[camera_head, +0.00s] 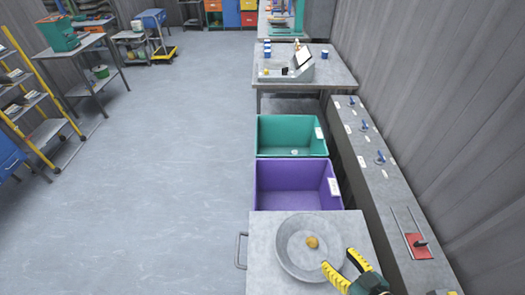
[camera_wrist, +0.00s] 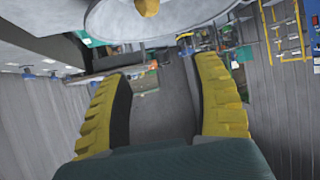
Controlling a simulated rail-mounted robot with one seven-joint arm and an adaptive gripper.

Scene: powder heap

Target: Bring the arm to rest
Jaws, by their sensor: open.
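My gripper (camera_head: 341,268) is open, with nothing between its yellow ridged fingers. It is at the lower right of the head view, by the right front side of a round grey pan (camera_head: 290,262). In the wrist view my gripper (camera_wrist: 165,75) shows both fingers spread apart. A small orange-yellow heap (camera_head: 312,242) lies in the pan, apart from the fingers. The heap also shows at the top of the wrist view (camera_wrist: 147,7). Most of my arm is out of the head view.
The pan stands on a grey bench (camera_head: 262,225). Behind it are a purple bin (camera_head: 285,200) and a teal bin (camera_head: 285,146). A ledge (camera_head: 372,185) with blue knobs and a wall run along the right.

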